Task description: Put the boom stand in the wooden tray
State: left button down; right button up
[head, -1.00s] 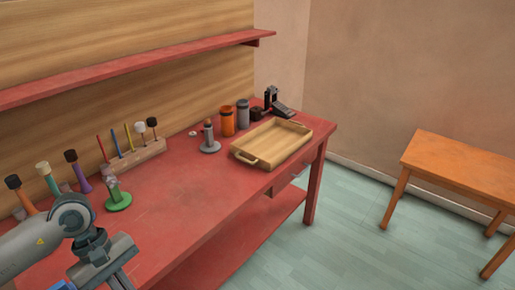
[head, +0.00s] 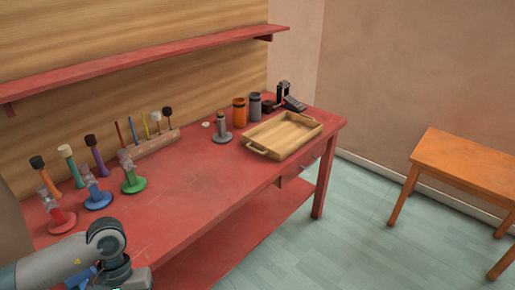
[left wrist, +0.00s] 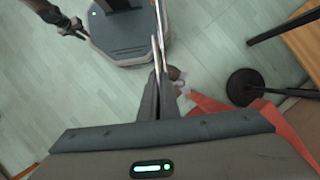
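The wooden tray (head: 262,151) lies on the red workbench near its right end, empty. I cannot tell for sure which thing is the boom stand. A grey round-based stand (head: 222,136) is upright left of the tray. A black round base with a pole (left wrist: 245,87) shows in the left wrist view, on the floor. My left gripper is low at the bench's front left; its fingers show in the left wrist view (left wrist: 159,45), close together, with nothing clearly held. My right gripper (left wrist: 72,30) is over the floor, its fingers apart.
Red (head: 61,220), blue (head: 98,199) and green (head: 133,184) round-based pieces stand at the bench's left. Behind are mallets in a wooden rack (head: 155,144). Orange (head: 239,112) and grey jars (head: 255,105) and a black device (head: 290,101) are behind the tray. Mid-bench is clear.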

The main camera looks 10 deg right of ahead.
aim_at(278, 139)
jog(key=i+l, duration=0.2)
jog(key=l, duration=0.15)
jog(key=i+l, duration=0.15)
jog(key=l, duration=0.25)
jog(key=i+l, duration=0.2)
jog(key=l, duration=0.15)
jog(key=i+l, duration=0.2)
jog(key=l, duration=0.15)
jog(key=i+l, duration=0.15)
jog(key=l, duration=0.2)
jog(key=i+l, duration=0.2)
jog(key=l, duration=0.2)
jog(key=i+l, duration=0.15)
jog(key=l, duration=0.2)
